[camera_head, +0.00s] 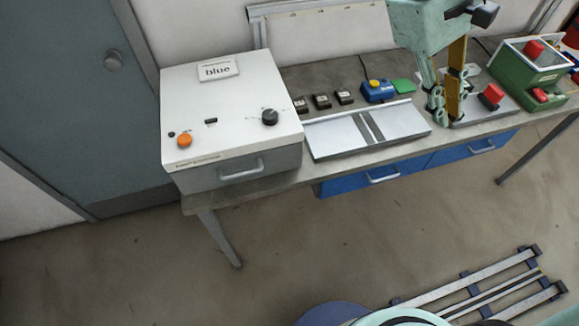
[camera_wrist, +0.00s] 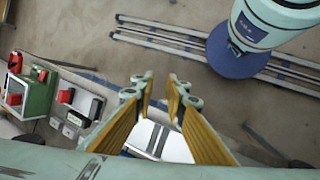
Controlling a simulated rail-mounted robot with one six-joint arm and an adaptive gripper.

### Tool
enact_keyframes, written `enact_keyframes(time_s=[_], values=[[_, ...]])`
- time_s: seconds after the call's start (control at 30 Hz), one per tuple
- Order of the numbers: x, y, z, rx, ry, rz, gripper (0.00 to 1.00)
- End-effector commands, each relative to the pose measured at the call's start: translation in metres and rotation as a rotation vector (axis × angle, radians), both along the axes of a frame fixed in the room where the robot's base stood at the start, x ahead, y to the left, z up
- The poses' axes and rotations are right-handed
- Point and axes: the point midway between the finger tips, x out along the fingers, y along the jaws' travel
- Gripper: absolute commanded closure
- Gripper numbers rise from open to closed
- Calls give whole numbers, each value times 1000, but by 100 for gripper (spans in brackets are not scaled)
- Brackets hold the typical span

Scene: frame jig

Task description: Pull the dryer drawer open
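The dryer is a white box (camera_head: 235,95) at the left end of the bench, with an orange button, a black knob and a sign reading "blue" on top. Its grey front drawer (camera_head: 218,178) has a metal bar handle (camera_head: 242,170) and looks closed. My gripper (camera_head: 444,108) points down above the right half of the bench, well to the right of the dryer and its handle. In the wrist view my gripper (camera_wrist: 161,88) has its yellow-padded fingers apart with nothing between them. The dryer is not seen in the wrist view.
A metal plate with dark strips (camera_head: 335,137) lies right of the dryer. Small black blocks (camera_head: 321,101), a blue box with a yellow button (camera_head: 378,90) and a green machine (camera_head: 530,75) stand on the bench. Blue drawers (camera_head: 385,183) hang below. Floor before the dryer is clear.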

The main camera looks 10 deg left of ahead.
Motion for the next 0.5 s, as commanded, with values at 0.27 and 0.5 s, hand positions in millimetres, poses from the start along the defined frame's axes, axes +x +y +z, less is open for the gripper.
enact_keyframes(time_s=[0.27,0.5], values=[[17,42,-20,-75,40,77,88],[23,79,-33,-137,54,129,88]])
